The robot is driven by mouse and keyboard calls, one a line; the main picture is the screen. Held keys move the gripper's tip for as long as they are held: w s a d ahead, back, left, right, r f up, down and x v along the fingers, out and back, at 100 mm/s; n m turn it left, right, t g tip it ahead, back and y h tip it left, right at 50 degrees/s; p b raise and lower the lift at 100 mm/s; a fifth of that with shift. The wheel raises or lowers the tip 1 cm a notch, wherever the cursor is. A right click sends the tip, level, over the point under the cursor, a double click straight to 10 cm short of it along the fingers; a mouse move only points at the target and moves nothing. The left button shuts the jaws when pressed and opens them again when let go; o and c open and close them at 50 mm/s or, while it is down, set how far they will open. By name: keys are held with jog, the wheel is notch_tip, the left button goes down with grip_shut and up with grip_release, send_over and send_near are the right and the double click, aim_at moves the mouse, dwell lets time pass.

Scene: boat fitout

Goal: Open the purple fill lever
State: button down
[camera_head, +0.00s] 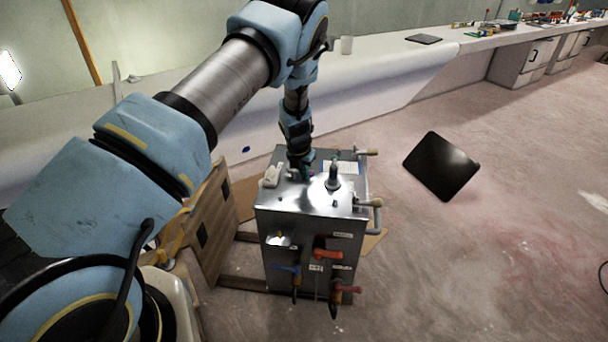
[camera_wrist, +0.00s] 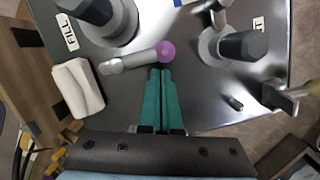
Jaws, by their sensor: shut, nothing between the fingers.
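The purple fill lever shows in the wrist view as a grey metal arm with a round purple end (camera_wrist: 166,51), lying flat across the top of a metal cabinet (camera_head: 311,200). Its grey end points left, below a dark knob beside a "FILL" label (camera_wrist: 68,32). My gripper (camera_wrist: 161,72) is shut and empty, its teal fingers pointing at the purple end, with the tips right beside it. I cannot tell whether they touch. In the head view my gripper (camera_head: 303,174) reaches down to the cabinet top, and the lever is mostly hidden there.
A white block (camera_wrist: 77,88) sits left of the fingers, and a second dark knob (camera_wrist: 243,46) stands to the right. The cabinet front carries a blue lever (camera_head: 287,268) and red levers (camera_head: 327,254). Handles (camera_head: 368,203) stick out on its right. A dark panel (camera_head: 441,165) is farther right.

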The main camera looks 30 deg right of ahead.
jog(key=shift+w+d, duration=0.1)
jog(key=shift+d, duration=0.15)
dwell(0.5)
